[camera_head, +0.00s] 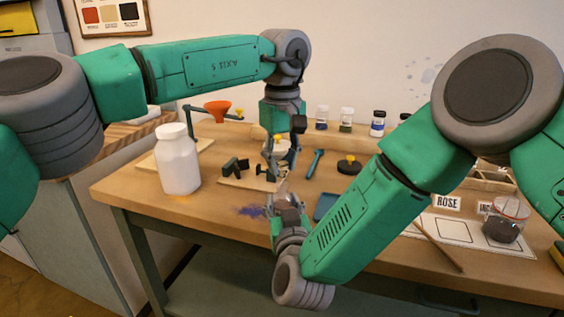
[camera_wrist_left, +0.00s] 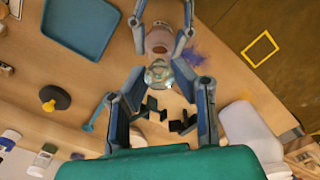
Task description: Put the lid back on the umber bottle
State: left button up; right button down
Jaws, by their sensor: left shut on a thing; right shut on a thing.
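My left gripper (camera_head: 273,172) reaches down over the middle of the table. In the left wrist view its fingertips (camera_wrist_left: 160,82) are shut on a clear, glassy rounded lid (camera_wrist_left: 158,73). My right gripper (camera_head: 284,204) comes from the front, below the left one, and is shut on a small clear bottle with brownish-pink contents, seen in the left wrist view (camera_wrist_left: 160,42). In the head view the bottle (camera_head: 283,187) is small and partly hidden by the fingers. The lid is close to the bottle; I cannot tell whether they touch. No label shows on the bottle.
A large white bottle (camera_head: 178,162) and an orange funnel (camera_head: 217,110) on a stand are at left. Black clamp-like parts (camera_head: 235,167) lie behind the grippers. A blue tray (camera_head: 326,208), a dark-filled jar (camera_head: 506,220) and small jars at the back are right. Blue-violet powder (camera_head: 250,210) marks the table.

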pick_arm(q)
jog(key=shift+f, duration=0.9)
jog(key=shift+f, duration=0.6)
jog(key=o, duration=0.9)
jog(key=shift+o, duration=0.2)
notch_tip(320, 180, up, 12)
jog(key=shift+w+f, duration=0.1)
jog(key=shift+w, duration=0.05)
pick_arm(e)
jog(key=c, duration=1)
grip_release()
